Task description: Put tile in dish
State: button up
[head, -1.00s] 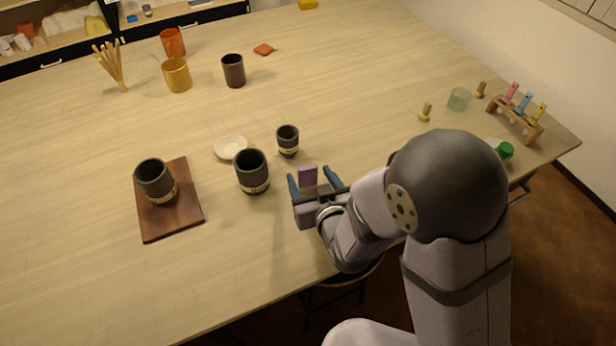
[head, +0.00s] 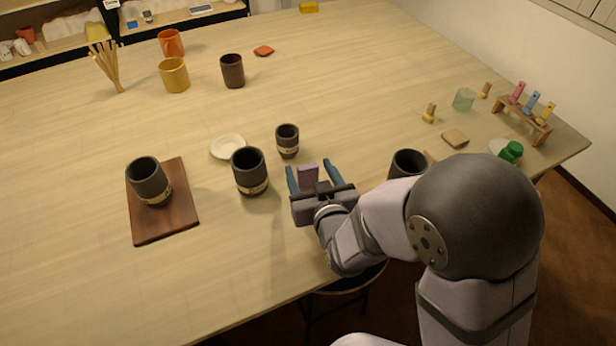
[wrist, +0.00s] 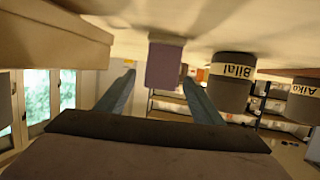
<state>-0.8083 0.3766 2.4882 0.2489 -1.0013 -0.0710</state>
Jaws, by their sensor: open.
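A small purple tile (head: 308,177) stands upright on the table, and it also shows in the wrist view (wrist: 165,62). My gripper (head: 312,172) is open, with one blue finger on each side of the tile. In the wrist view the fingers (wrist: 160,85) are wide apart, with a gap on both sides of the tile. A shallow cream dish (head: 228,147) lies on the table to the left and behind my gripper; it looks empty.
Dark cup (head: 250,172) stands between dish and gripper; smaller dark cup (head: 287,141) is behind the tile. Another dark cup (head: 148,182) is on a brown board (head: 165,225). A dark cup (head: 408,162) stands by my arm.

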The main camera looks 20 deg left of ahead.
aim_at(307, 167)
jog(key=shift+p+x, duration=0.9)
jog(key=shift+x, duration=1.75)
jog(key=shift+a, duration=0.1)
jog(key=c, duration=1.3)
jog(key=shift+r, duration=0.1)
notch_tip(307, 167, up, 10)
jog(key=shift+b, duration=0.4)
